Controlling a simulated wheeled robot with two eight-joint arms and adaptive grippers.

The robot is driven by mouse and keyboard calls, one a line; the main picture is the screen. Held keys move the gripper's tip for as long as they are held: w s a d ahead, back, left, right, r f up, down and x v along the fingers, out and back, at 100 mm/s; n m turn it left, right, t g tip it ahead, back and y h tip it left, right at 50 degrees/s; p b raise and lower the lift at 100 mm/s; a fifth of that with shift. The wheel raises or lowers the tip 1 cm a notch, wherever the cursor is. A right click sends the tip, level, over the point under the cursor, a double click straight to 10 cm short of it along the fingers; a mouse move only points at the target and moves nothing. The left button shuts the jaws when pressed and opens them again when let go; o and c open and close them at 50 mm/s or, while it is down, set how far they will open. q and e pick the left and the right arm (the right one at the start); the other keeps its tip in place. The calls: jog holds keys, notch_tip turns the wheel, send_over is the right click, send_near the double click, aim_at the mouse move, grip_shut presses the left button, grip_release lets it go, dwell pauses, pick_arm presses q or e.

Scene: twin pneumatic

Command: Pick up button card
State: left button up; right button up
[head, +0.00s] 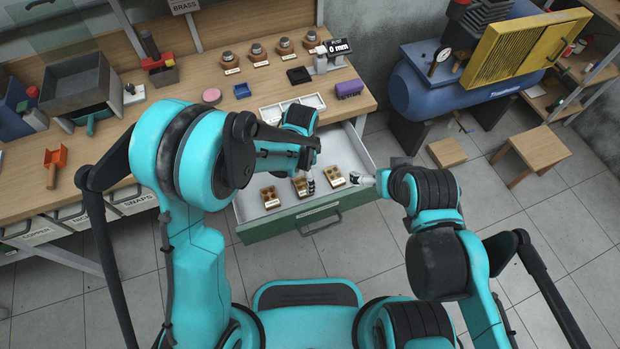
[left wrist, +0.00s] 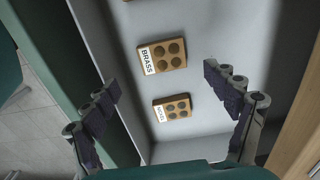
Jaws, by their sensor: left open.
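Several-holed brown button cards lie in the open drawer (head: 357,147): a left card (head: 269,198), a middle card (head: 300,184) partly behind my left gripper, and a right card (head: 333,176).
The workbench (head: 215,75) behind the drawer holds a white tray (head: 292,107), a purple box (head: 349,89), a pink disc (head: 211,96) and several round pieces. A blue compressor (head: 430,90) and a wooden stool (head: 530,148) stand at right. The drawer walls bound the cards.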

aim_at(303, 186)
pick_arm(q)
jog(key=shift+f+b, duration=0.35)
jog(key=shift+f, duration=0.6)
jog(key=f+b, duration=0.1)
jog(key=f, duration=0.1)
jog(key=f+b, duration=0.1)
jog(key=f, duration=0.1)
jog(key=shift+w+a+f, duration=0.15)
jog(key=shift+w+f, duration=0.05)
jog(key=shift+f, duration=0.2)
jog(key=shift+r, duration=0.1)
jog(key=shift+c, duration=0.6)
jog(key=c, duration=1.1)
